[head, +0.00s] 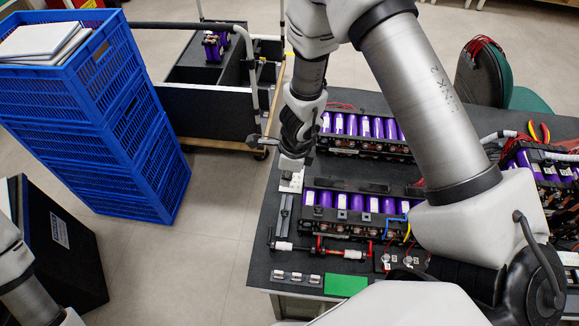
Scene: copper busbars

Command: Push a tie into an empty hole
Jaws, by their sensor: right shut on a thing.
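My right gripper (291,155) points down at the left edge of the dark worktable (262,222). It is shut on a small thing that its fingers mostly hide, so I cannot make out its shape. Just below the fingertips is a small white block (291,183) with dark marks. I cannot tell whether the held thing touches it. Two battery modules of purple cells, a front one (355,203) and a rear one (365,127), lie right of the gripper. No tie or empty hole can be told apart at this size. My left arm shows at the lower left, its gripper out of view.
Grey strips (283,215) lie below the white block.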

